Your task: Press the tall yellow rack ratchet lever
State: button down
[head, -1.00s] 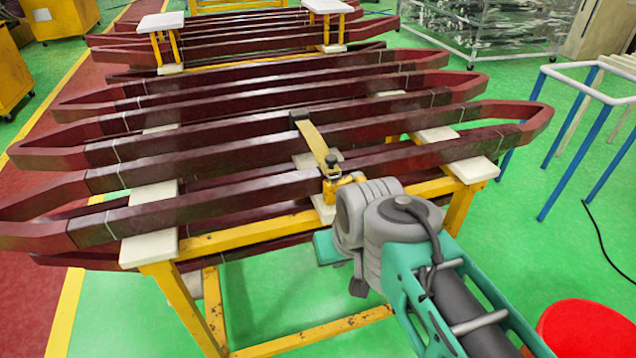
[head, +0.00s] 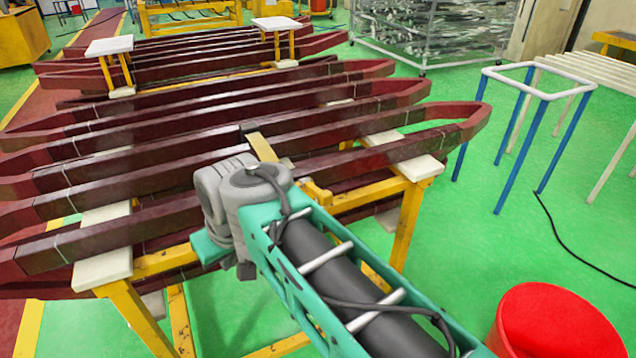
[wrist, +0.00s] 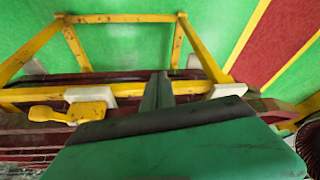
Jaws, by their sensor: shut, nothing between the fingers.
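The yellow lever (head: 262,147) is a flat bar with a black end (head: 250,128), lying across the dark red coil bars on the rack. My arm hides its lower end in the head view. A yellow fitting (wrist: 72,113) with a rounded loop shows at the left of the wrist view; I cannot tell whether it belongs to the lever. My gripper (wrist: 160,78) is shut and empty, right of that fitting and apart from it in the picture. In the head view only its teal body (head: 208,248) shows, at the rack's near side; the fingertips are hidden.
Long dark red coil bars (head: 120,215) rest on white pads (head: 103,268) on a yellow rack frame (head: 408,225). A blue-legged white stand (head: 525,80) is at right, with a black cable (head: 560,235) on the green floor.

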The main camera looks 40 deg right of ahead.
jog(key=w+d+r+b, duration=0.1)
jog(key=w+d+r, duration=0.55)
jog(key=d, duration=0.45)
jog(key=d+r, duration=0.2)
jog(key=d, duration=0.6)
jog(key=d+r+m+h+b, duration=0.1)
jog(key=d+r, duration=0.2)
jog(key=d, duration=0.5)
jog(key=shift+s+d+r+g+h, duration=0.15)
jog(key=shift+s+g+h, duration=0.15)
jog(key=shift+s, duration=0.1)
jog(key=b, duration=0.1)
send_over(317, 192)
jog(key=w, duration=0.1)
notch_tip(317, 192, down, 9)
jog(key=shift+s+a+f, duration=0.2)
jog(key=shift+s+f, duration=0.3)
jog(key=shift+s, duration=0.1)
jog(key=shift+s+a+f, duration=0.15)
jog(key=shift+s+f, duration=0.35)
jog(key=shift+s, duration=0.1)
jog(key=shift+s+f, duration=0.15)
jog(key=shift+f, duration=0.15)
jog(key=shift+f, duration=0.1)
